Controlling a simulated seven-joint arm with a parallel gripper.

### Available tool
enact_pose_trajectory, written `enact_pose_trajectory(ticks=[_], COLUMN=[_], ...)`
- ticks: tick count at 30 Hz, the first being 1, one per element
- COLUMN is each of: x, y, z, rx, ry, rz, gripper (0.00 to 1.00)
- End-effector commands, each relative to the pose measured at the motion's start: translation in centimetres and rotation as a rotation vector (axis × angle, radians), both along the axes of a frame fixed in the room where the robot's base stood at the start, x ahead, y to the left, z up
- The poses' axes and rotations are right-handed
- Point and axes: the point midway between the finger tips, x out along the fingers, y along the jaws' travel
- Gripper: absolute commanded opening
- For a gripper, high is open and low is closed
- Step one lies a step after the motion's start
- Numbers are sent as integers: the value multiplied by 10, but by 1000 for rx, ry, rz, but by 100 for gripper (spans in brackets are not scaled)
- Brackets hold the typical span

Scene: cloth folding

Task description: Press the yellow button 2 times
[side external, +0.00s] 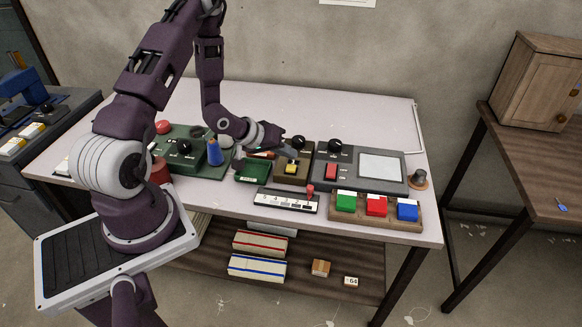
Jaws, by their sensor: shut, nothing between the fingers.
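The yellow button (291,169) sits on a small brown box (305,180) near the middle of the table. My gripper (289,152) is shut and empty. Its fingertips are just above and behind the yellow button in the side external view. I cannot tell whether they touch the box; part of the box top is hidden behind the gripper.
A green tray (253,171) lies left of the box, and a grey panel (390,187) with a red switch (331,171) lies right. In front are a white slider strip (287,201) and a wooden block (373,219) with green, red and blue buttons.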

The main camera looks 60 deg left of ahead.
Motion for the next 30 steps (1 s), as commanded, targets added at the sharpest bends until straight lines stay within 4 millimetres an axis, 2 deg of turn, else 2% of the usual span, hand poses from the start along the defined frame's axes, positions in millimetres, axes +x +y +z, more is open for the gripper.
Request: enact_pose_trajectory(ticks=[3,7,30], x=[0,0,0], y=[0,0,0], z=[-11,-16,-16], rx=[-1,0,1], ry=[1,1,0], rz=[0,1,1], gripper=[0,0,0])
